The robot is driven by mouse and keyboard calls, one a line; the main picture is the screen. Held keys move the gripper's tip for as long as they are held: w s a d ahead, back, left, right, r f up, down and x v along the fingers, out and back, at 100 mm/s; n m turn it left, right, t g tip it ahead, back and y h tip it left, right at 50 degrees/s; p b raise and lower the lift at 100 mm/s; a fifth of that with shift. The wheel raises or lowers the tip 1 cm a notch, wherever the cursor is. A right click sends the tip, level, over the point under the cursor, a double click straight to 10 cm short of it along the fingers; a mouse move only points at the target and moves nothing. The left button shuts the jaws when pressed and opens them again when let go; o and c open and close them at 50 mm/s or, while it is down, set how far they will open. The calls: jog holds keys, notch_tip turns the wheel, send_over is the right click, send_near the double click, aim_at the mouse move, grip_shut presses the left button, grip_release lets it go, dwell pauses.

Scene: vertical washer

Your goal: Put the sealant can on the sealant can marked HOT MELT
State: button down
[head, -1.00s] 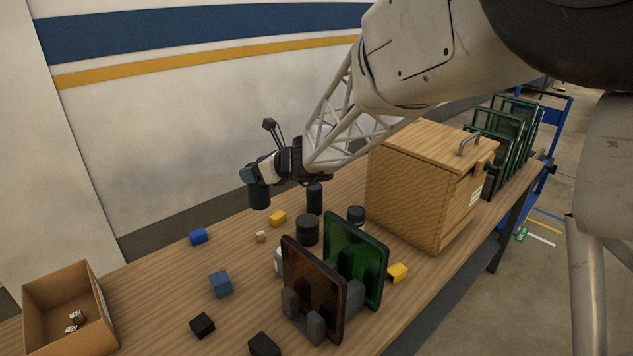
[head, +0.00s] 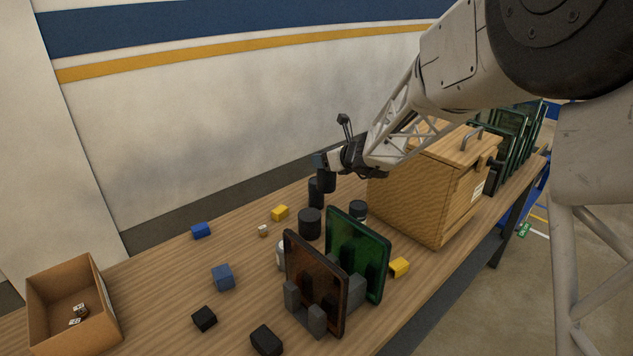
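My gripper (head: 325,163) is shut on a dark cylindrical can (head: 327,182), which hangs upright above the table near the back. Behind and left of the held can in the picture is a tall dark can (head: 315,193); the two overlap, and I cannot tell whether they touch. A wide dark can (head: 309,223) stands in front of them. A smaller dark can (head: 357,208) with a pale band stands to the right. A pale can (head: 281,255) is partly hidden by the brown panel. No lettering is readable, so I cannot tell which can is marked HOT MELT.
A brown panel (head: 312,275) and a green panel (head: 355,250) stand in grey holders near the cans. A wooden box (head: 410,205) with a handle is to the right. Blue, yellow and black blocks lie about. An open cardboard box (head: 105,290) stands at left.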

jog(key=shift+f, duration=0.65)
jog(key=w+a, duration=0.2)
jog(key=w, duration=0.5)
jog(key=w+a+f, duration=0.1)
jog(key=w, duration=0.7)
jog(key=shift+w+a+f, duration=0.25)
jog(key=shift+w+a, duration=0.05)
jog(key=shift+a, duration=0.1)
jog(key=shift+f, duration=1.75)
jog(key=shift+f, duration=0.1)
jog(key=shift+c, duration=1.1)
grip_release()
jog(key=shift+f, duration=0.1)
